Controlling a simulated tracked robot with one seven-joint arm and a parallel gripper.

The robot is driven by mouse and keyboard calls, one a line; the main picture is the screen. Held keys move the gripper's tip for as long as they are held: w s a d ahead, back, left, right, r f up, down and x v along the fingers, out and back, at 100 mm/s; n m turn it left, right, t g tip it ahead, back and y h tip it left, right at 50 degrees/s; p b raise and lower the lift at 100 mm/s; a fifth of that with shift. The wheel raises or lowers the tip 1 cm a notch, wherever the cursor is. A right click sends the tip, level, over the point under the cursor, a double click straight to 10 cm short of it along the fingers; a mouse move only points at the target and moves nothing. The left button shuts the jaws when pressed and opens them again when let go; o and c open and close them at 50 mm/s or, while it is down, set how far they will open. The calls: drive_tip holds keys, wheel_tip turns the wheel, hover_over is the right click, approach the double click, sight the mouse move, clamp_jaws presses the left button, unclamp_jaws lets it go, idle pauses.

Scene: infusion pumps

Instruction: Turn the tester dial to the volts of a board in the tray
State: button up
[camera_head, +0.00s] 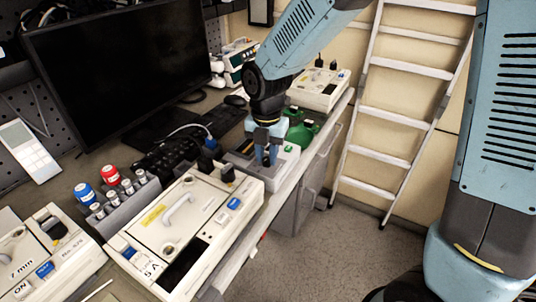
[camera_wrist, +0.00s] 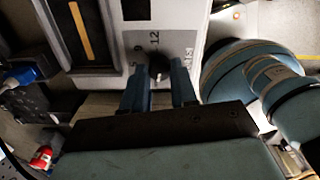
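The tester is a grey-white box (camera_head: 242,161) on the bench, partly hidden under my gripper. In the wrist view its panel (camera_wrist: 186,20) shows a printed "12" and a small dark dial (camera_wrist: 158,68). My gripper (camera_wrist: 158,72) points at the panel, with one blue finger on each side of the dial. The fingers stand apart, and I see no clear contact with the dial. In the head view my gripper (camera_head: 266,155) is low over the tester. I cannot make out the dial's pointer or identify a board in a tray.
A white pump unit (camera_head: 190,213) stands in front of the tester, another (camera_head: 318,88) behind it. Green objects (camera_head: 301,131) lie right beside the tester. A monitor (camera_head: 120,65) and keyboard (camera_head: 170,152) are to the left. A ladder (camera_head: 400,120) stands right of the bench.

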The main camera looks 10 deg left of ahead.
clamp_jaws()
drive_tip(key=m, duration=0.6)
drive_tip(key=shift+m, duration=0.4)
drive_tip(key=m, duration=0.8)
drive_tip(key=shift+m, duration=0.4)
drive_tip(key=shift+o, duration=2.3)
unclamp_jaws()
drive_tip(key=shift+r, duration=3.5)
